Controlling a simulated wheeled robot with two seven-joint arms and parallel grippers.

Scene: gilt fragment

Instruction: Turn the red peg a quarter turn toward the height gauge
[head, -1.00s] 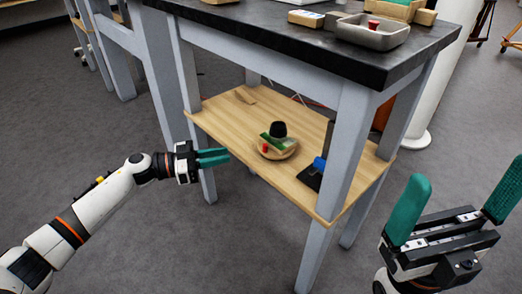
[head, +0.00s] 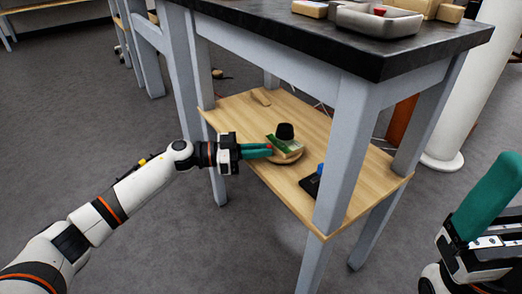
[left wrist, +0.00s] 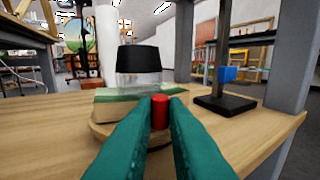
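The red peg (left wrist: 160,112) stands upright between my left fingertips in the left wrist view. In the head view the red peg (head: 269,146) is a small spot at the tips of my left gripper (head: 258,151). That gripper reaches level over the shelf edge, its green fingers spread either side of the peg; firm contact cannot be made out. The height gauge (left wrist: 224,103), a black base with a post and blue slider, stands right of the peg; in the head view its base (head: 310,186) is partly behind a table leg. My right gripper (head: 480,215) is partly out of frame, fingers apart.
The wooden shelf (head: 235,110) sits under a dark tabletop (head: 290,35). A grey table leg (head: 345,150) stands in front of the shelf.

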